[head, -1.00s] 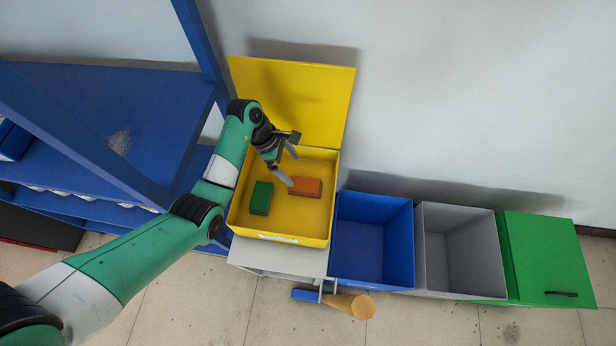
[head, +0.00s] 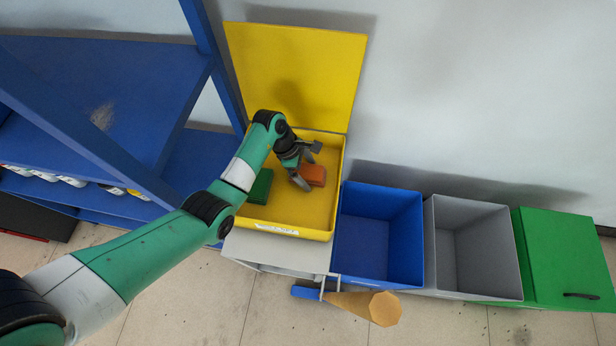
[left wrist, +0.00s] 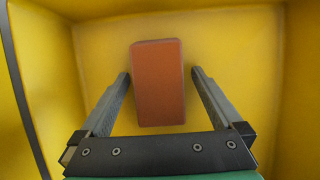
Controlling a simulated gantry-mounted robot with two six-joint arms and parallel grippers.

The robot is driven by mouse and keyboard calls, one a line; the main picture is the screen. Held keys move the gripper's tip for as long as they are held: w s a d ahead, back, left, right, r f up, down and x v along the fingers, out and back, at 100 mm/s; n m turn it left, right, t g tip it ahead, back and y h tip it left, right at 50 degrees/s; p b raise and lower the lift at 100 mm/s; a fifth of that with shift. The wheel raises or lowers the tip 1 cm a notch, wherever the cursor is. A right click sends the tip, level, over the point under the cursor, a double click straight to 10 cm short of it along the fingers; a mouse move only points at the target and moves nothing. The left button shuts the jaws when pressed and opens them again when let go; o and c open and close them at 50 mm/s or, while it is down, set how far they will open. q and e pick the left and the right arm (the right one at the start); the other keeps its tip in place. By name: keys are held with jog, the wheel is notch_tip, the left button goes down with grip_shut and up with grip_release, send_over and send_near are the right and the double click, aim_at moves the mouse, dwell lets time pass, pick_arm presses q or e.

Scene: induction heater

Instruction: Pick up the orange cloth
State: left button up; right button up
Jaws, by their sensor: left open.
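The orange cloth (head: 314,175) is a folded block lying in the yellow box (head: 290,232), towards its right side. It also shows in the left wrist view (left wrist: 158,85), upright in the picture and between the two fingers. My left gripper (head: 302,178) is down inside the box at the cloth. In the left wrist view the gripper (left wrist: 158,82) is open, with one finger on each side of the cloth and a gap on both sides. In the head view the gripper hides part of the cloth. My right gripper is not in view.
A green folded cloth (head: 260,187) lies left of the orange one in the box. The yellow lid (head: 295,70) stands open behind. Blue (head: 380,240), grey (head: 475,250) and green (head: 565,260) bins stand to the right. A blue shelf frame (head: 90,130) is at the left.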

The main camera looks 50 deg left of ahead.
pick_arm(q)
jog(key=shift+w, duration=0.1)
jog(key=shift+f, duration=0.2)
dwell(0.4)
jog(key=c, duration=1.3)
